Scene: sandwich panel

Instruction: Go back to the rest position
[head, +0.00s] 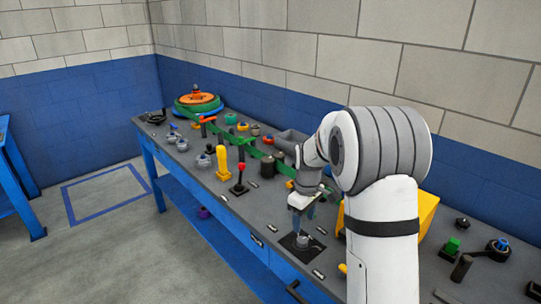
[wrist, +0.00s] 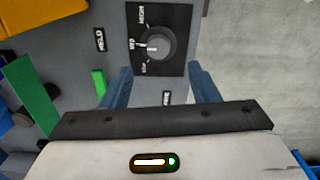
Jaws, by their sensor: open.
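My gripper (head: 303,218) points down over the front part of the grey workbench top (head: 228,190). In the wrist view its two blue fingers (wrist: 160,72) are apart, with nothing held between them. Just beyond the fingertips is a grey rotary knob (wrist: 157,44) on a black square plate with white lettering. The knob's plate also shows in the head view (head: 317,246), below the fingers. In the head view I cannot tell whether the fingertips touch the knob.
A red-topped lever (head: 241,176) and a yellow handle (head: 222,162) stand left of the gripper. A yellow box (head: 428,214) is partly hidden behind my arm. A round orange-and-green stack (head: 198,102) is at the far end. Floor (head: 110,240) is clear on the left.

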